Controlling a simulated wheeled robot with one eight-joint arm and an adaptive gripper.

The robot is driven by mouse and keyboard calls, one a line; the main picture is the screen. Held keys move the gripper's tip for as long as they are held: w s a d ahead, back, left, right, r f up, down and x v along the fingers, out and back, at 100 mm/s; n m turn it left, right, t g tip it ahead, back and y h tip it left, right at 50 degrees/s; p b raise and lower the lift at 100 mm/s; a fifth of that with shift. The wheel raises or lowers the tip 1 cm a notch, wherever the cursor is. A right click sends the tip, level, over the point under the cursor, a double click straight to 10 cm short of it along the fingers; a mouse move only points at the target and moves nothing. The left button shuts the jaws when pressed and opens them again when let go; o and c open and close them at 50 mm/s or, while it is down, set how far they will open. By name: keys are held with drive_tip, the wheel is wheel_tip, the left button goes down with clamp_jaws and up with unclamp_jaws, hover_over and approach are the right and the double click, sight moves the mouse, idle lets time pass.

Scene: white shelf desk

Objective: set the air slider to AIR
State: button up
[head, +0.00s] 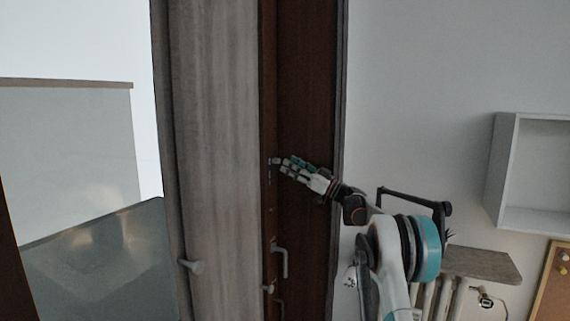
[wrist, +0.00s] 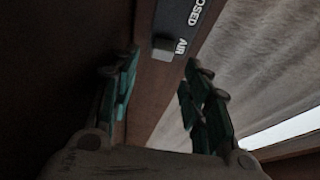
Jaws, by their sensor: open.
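The air slider (wrist: 185,22) is a dark grey plate on a brown wooden frame at the top of the wrist view. White lettering on it reads AIR and, partly cut off, what looks like CLOSED. Its small grey block-shaped knob (wrist: 165,48) sits beside the word AIR, at the plate's near end. My gripper (wrist: 161,66) is open, its teal fingers on either side of the knob with visible gaps. In the head view my gripper (head: 287,163) is at the frame beside the slider plate (head: 269,172), which is small there. Whether any finger touches the knob cannot be told.
A door handle (head: 281,260) is on the dark frame below my gripper. A grey wooden panel (head: 215,150) with a knob (head: 192,266) stands to the left. A white shelf (head: 540,215) and a small wooden ledge (head: 480,265) are to the right.

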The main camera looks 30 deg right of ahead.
drive_tip(key=v, duration=0.8)
drive_tip(key=shift+a, duration=0.1)
